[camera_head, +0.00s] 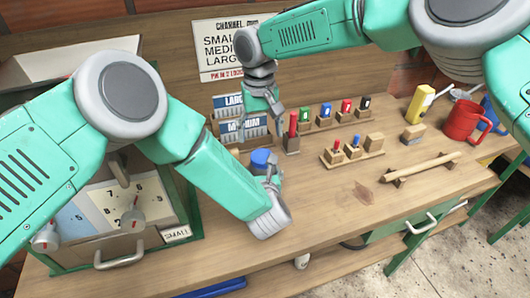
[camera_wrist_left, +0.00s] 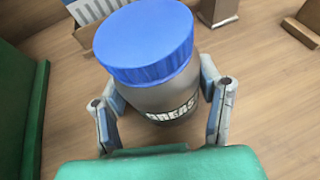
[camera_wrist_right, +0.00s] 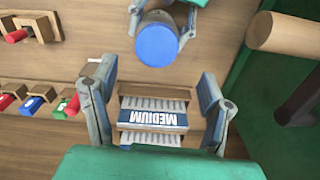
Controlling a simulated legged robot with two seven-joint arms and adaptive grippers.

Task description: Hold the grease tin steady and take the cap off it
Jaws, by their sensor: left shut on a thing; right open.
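My left gripper (camera_wrist_left: 163,105) is shut on the tin's body, one finger on each side, below the cap. My right gripper (camera_head: 262,108) is open and empty, in front of the card racks and apart from the tin. In the right wrist view its fingers (camera_wrist_right: 155,95) frame a rack behind them.
Card racks marked LARGE (camera_head: 229,103) and MEDIUM (camera_wrist_right: 152,118) stand behind the tin. Small coloured blocks (camera_head: 326,110), a wooden peg stand (camera_head: 352,155), a rod on supports (camera_head: 420,168) and a red mug (camera_head: 462,121) are to the right. A green machine (camera_head: 120,215) is at left.

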